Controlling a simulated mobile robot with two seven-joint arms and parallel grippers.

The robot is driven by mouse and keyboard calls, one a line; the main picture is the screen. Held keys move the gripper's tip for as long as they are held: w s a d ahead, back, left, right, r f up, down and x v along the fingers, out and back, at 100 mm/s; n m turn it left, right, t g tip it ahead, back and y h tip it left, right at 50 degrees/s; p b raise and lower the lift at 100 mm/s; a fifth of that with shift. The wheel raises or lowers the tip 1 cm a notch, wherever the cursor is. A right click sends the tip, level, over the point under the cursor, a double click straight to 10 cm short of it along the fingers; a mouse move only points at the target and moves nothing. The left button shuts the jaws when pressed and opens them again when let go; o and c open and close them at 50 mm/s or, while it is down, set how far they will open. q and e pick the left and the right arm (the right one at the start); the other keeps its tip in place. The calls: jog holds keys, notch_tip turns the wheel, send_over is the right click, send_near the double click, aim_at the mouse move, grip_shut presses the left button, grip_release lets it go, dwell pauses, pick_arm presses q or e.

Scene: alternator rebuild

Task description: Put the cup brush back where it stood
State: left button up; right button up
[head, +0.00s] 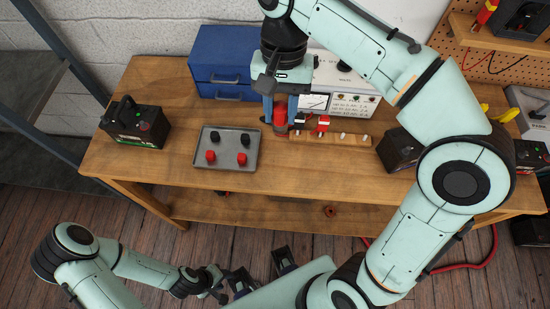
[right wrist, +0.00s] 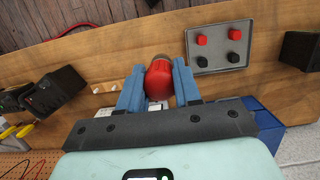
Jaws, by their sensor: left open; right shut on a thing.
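My right gripper (head: 280,108) is shut on a red, rounded thing with a dull metallic end, which I take to be the cup brush (head: 280,116). It also shows in the right wrist view (right wrist: 159,80), between the two blue fingers. The right gripper is at the left end of a wooden strip (head: 352,141) on the bench. Whether the brush touches the bench or the strip I cannot tell. My left gripper (head: 262,272) is open and empty, low in front of the bench.
A grey tray (head: 229,165) with red and black caps lies left of the strip. Black and red pieces and pale pegs stand on the strip. A blue drawer box (head: 222,65) and a meter panel (head: 345,90) stand behind. A battery (head: 135,125) sits left; clear wood lies in front.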

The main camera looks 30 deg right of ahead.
pick_arm(q)
jog(key=shift+s+f+b, duration=0.25)
jog(key=shift+f+b, duration=0.4)
jog(key=shift+f, duration=0.1)
jog(key=shift+s+f+b, duration=0.3)
jog(key=shift+f+b, duration=0.35)
jog(key=shift+f, duration=0.15)
jog(key=shift+s+f+b, duration=0.25)
jog(key=shift+f+b, duration=0.4)
jog(key=shift+f, duration=0.1)
pick_arm(e)
jog(key=shift+w+d+f+x, duration=0.1)
jog(key=shift+w+d+x, duration=0.3)
jog(key=shift+x, duration=2.5)
jog(key=shift+w+d+f+x, duration=0.2)
jog(key=shift+w+x, duration=0.35)
jog(key=shift+x, duration=2.35)
jog(key=shift+w+d+f+x, duration=0.1)
jog(key=shift+w+d+x, duration=0.3)
jog(key=shift+x, duration=2.55)
jog(key=o, duration=0.9)
jog(key=shift+f, duration=0.1)
jog(key=shift+o, duration=0.2)
jog(key=shift+w, duration=0.1)
pick_arm(q)
jog(key=r+p, duration=0.1)
jog(key=w+r+p, duration=0.1)
jog(key=r+p, duration=0.1)
pick_arm(e)
jog(key=v, duration=1.2)
